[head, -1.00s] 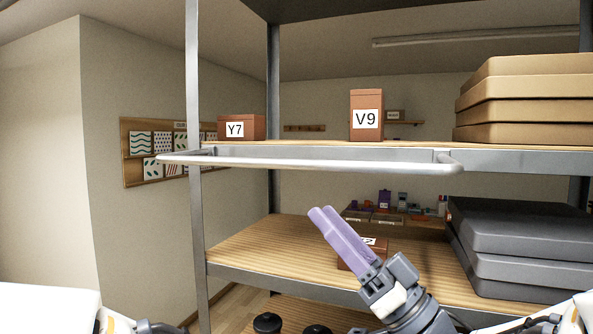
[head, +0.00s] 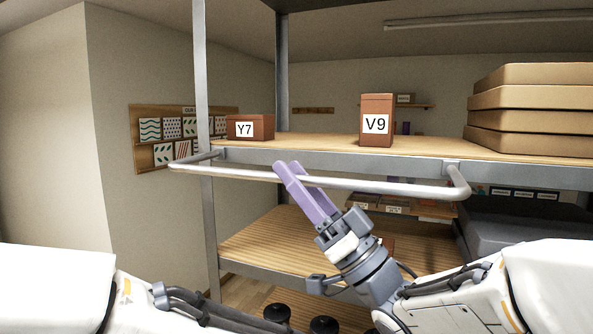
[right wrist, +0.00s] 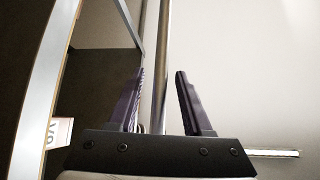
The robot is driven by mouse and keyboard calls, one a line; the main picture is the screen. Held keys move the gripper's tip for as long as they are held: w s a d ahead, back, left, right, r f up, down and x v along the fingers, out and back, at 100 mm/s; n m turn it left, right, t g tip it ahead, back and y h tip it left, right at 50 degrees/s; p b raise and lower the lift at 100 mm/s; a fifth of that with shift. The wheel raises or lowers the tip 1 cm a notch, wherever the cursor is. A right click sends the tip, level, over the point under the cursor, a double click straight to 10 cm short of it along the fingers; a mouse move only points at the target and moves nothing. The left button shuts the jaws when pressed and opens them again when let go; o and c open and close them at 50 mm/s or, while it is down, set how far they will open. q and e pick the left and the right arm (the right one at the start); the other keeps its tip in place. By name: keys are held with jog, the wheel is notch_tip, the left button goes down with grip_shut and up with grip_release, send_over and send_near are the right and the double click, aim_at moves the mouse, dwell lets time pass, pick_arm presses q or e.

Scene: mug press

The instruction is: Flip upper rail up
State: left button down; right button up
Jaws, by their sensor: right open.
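The upper rail (head: 382,187) is a pale metal bar with bent ends, sticking out in front of the upper shelf's edge and roughly level with it. My right gripper (head: 288,168) has purple fingers and is open, its tips at the middle of the rail in the head view. In the right wrist view the rail (right wrist: 161,65) runs between the two open fingers (right wrist: 160,85), nearer the left one. I cannot tell whether a finger touches it. My left gripper is out of view; only my white left arm shows at lower left.
The upper shelf (head: 310,143) holds a brown box Y7 (head: 262,126), a taller box V9 (head: 377,104) and stacked tan cartons (head: 530,97). Dark grey cases (head: 500,228) lie on the lower shelf (head: 262,240). A metal post (head: 201,90) stands left of the boxes.

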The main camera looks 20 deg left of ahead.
grip_shut()
dwell(1.4)
